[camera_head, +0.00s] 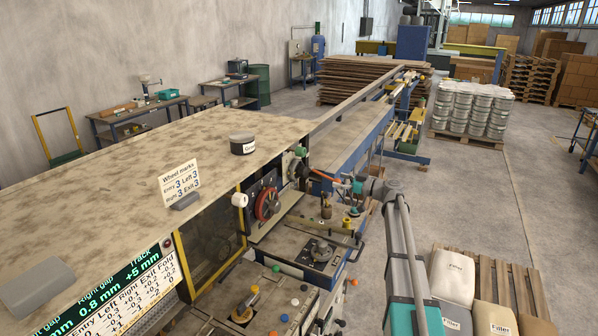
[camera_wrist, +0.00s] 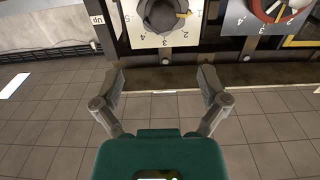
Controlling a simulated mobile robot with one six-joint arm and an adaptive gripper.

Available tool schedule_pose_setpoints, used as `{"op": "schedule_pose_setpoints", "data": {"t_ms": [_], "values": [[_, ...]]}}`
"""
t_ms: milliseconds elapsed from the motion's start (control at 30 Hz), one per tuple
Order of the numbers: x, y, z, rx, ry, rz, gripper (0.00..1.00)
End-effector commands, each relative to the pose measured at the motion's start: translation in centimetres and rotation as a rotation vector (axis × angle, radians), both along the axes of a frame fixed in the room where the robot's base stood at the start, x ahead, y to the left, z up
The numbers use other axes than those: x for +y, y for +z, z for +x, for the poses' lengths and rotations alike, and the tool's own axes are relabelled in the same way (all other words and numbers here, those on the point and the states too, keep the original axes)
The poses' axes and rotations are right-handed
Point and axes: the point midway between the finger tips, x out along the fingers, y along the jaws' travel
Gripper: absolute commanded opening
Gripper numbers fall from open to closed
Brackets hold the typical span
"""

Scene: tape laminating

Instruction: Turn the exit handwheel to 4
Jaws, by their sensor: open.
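In the wrist view a dark grey handwheel (camera_wrist: 160,14) with a yellow pointer stands on a white numbered plate (camera_wrist: 150,40), cut off by the top edge. The pointer lies toward the right; the exact mark it meets is hard to read. I cannot tell from a label whether this is the exit handwheel. My gripper (camera_wrist: 161,80) is open and empty, with its two fingers below the plate and apart from the wheel. The sign (camera_head: 180,184) in the head view reads Entry 3, Left 3, Right 3, Exit 3.
A red handwheel (camera_head: 267,203) sits on the machine's side; it also shows at the wrist view's upper right (camera_wrist: 280,8). A black tub (camera_head: 242,146) stands on the machine top (camera_head: 120,185). Filled sacks (camera_head: 452,276) lie on a pallet at the right. Tiled floor shows below the machine's edge.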

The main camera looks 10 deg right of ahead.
Motion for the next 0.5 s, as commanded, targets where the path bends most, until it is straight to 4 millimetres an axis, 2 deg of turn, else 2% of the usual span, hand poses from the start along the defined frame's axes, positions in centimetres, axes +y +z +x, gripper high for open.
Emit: {"op": "schedule_pose_setpoints", "data": {"t_ms": [500], "values": [[2.0,0.0,0.9,0.000,0.015,0.000,0.93]]}}
